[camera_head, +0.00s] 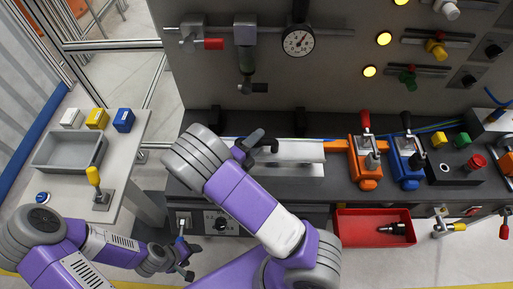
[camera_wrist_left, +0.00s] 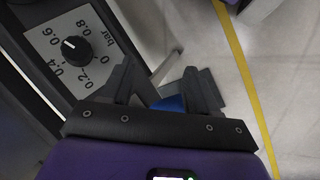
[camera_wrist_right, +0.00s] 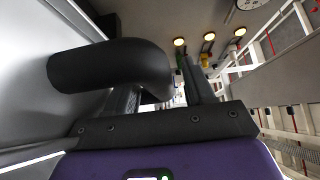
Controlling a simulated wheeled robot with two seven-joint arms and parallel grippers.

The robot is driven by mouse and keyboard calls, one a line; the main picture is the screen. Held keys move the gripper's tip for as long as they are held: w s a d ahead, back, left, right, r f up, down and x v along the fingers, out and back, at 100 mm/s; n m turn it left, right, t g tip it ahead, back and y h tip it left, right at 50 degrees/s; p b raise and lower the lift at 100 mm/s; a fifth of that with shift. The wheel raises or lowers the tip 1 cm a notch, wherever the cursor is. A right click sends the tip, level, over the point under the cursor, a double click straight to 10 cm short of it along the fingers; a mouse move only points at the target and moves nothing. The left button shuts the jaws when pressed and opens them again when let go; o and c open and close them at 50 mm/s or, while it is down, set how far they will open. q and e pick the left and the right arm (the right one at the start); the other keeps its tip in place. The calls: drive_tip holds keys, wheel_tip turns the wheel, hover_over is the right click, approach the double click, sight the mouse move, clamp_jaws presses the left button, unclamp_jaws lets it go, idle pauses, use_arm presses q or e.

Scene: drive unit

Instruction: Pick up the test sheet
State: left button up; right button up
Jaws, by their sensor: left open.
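I cannot make out a test sheet for certain. A flat silver metal piece (camera_head: 298,152) lies on the bench behind my right arm. My right gripper (camera_head: 246,148) is open beside a black rounded handle (camera_head: 270,143) at the left end of that piece. In the right wrist view the handle (camera_wrist_right: 105,68) crosses in front of one finger, and its end lies near the gap. My left gripper (camera_head: 184,264) is open low in front of the bench. A blue-tipped lever (camera_head: 180,240) shows between its fingers in the left wrist view (camera_wrist_left: 170,103); contact cannot be told.
A pressure dial panel (camera_wrist_left: 75,48) is beside the lever. Orange (camera_head: 366,165) and blue (camera_head: 405,165) clamp units stand on the bench at right. A red bin (camera_head: 350,231) hangs below. A side table at left holds a grey tray (camera_head: 70,168) and several small blocks.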

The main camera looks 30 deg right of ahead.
clamp_jaws()
drive_tip(key=shift+r, duration=0.1)
